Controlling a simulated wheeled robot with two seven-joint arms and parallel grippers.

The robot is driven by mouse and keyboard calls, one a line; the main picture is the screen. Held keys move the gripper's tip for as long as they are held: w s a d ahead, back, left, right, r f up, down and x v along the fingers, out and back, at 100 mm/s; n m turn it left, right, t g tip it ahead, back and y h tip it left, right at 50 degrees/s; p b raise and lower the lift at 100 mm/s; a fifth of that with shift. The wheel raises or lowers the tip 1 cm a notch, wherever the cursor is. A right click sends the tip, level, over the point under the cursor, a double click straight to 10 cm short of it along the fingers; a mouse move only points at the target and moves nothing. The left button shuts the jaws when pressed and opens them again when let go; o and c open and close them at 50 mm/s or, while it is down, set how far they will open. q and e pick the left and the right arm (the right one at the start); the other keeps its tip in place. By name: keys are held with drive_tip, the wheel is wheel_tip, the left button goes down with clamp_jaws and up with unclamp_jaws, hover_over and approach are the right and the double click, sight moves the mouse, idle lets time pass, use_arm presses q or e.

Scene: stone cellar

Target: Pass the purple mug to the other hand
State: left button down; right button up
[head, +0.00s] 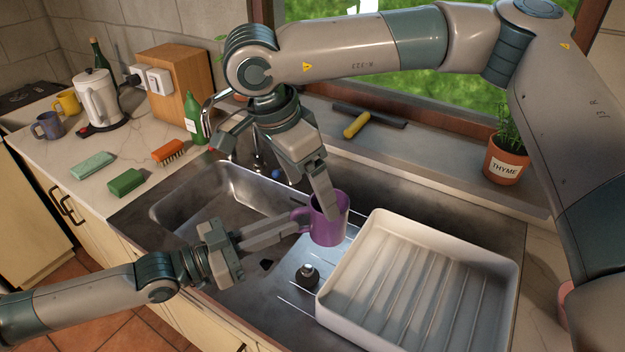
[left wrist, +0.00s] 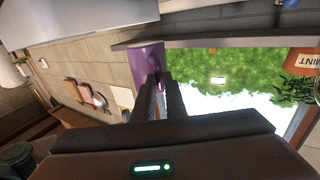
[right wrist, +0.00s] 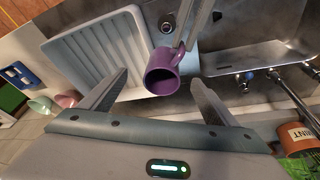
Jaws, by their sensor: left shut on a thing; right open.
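The purple mug (head: 330,222) is held in the air above the sink, near the left corner of the white drying tray. My left gripper (head: 300,222) is shut on the mug at its handle side, coming from the left. The mug also shows beyond the fingers in the left wrist view (left wrist: 148,62). My right gripper (head: 325,190) comes from above, open, with a finger at the mug's rim in the head view. In the right wrist view the mug (right wrist: 163,76) lies ahead between the open fingers (right wrist: 160,92), its mouth facing the camera and nothing gripped.
The white drying tray (head: 372,228) stands right of the sink basin (head: 165,210). A faucet (head: 210,115) rises behind the basin. A thyme pot (head: 505,160) and a yellow-handled tool (head: 357,124) are on the sill.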

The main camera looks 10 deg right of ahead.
sight(319, 219)
drive_tip(key=shift+w+d+t+h, duration=0.3)
drive_tip(key=shift+w+d+h, duration=0.2)
drive_tip(key=shift+x, duration=6)
drive_tip(key=c, duration=1)
use_arm(q)
drive_tip(key=c, duration=2.2)
unclamp_jaws()
use_arm(e)
drive_tip(key=shift+a, duration=0.1)
drive_tip(key=c, duration=0.4)
use_arm(q)
drive_tip(key=o, duration=0.5)
use_arm(e)
drive_tip(key=shift+o, duration=0.2)
